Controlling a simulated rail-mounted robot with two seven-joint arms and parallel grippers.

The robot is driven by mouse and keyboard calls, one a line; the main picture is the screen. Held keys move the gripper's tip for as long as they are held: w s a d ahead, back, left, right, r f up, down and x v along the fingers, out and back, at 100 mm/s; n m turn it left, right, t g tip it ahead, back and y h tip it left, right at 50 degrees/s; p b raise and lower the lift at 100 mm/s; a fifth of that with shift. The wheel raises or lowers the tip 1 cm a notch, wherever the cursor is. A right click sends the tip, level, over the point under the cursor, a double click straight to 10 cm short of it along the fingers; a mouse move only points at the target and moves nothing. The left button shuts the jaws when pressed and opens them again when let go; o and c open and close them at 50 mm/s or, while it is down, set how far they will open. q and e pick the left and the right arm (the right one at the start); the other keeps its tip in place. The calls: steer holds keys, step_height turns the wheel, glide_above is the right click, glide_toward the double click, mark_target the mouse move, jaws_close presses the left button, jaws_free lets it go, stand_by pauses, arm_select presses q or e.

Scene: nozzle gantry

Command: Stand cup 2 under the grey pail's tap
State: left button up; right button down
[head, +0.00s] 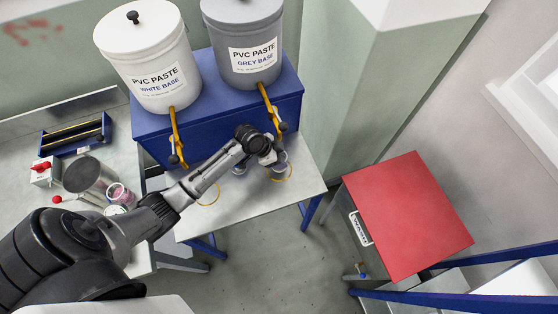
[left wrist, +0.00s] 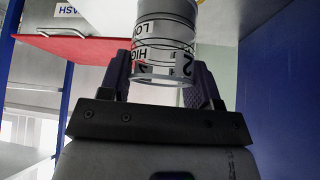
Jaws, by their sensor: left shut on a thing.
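Cup 2 is a clear, metal-grey cup with a printed scale and a "2", shown in the left wrist view (left wrist: 165,38). My left gripper (left wrist: 162,70) is shut on it, one dark finger on each side. In the head view the cup (head: 281,167) is at the gripper (head: 270,154), over or in the right yellow ring (head: 290,177) on the bench. The grey pail (head: 243,35) stands on the blue stand, and its yellow tap (head: 268,104) reaches down just above the gripper. Whether the cup touches the bench is unclear. My right gripper is out of view.
The white pail (head: 146,60) with its yellow tap (head: 174,134) is to the left. A second yellow ring (head: 209,198) and a small cup-like thing (head: 240,168) lie near my arm.

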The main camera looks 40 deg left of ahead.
arm_select(q)
steer(key=shift+f, duration=1.7)
steer(key=shift+f, duration=0.1)
steer(key=o, duration=1)
steer(key=shift+p+v, duration=0.8)
steer(key=shift+v, duration=0.15)
steer(key=shift+p+v, duration=1.15)
steer(key=shift+p, duration=0.1)
steer(key=shift+d, duration=0.1)
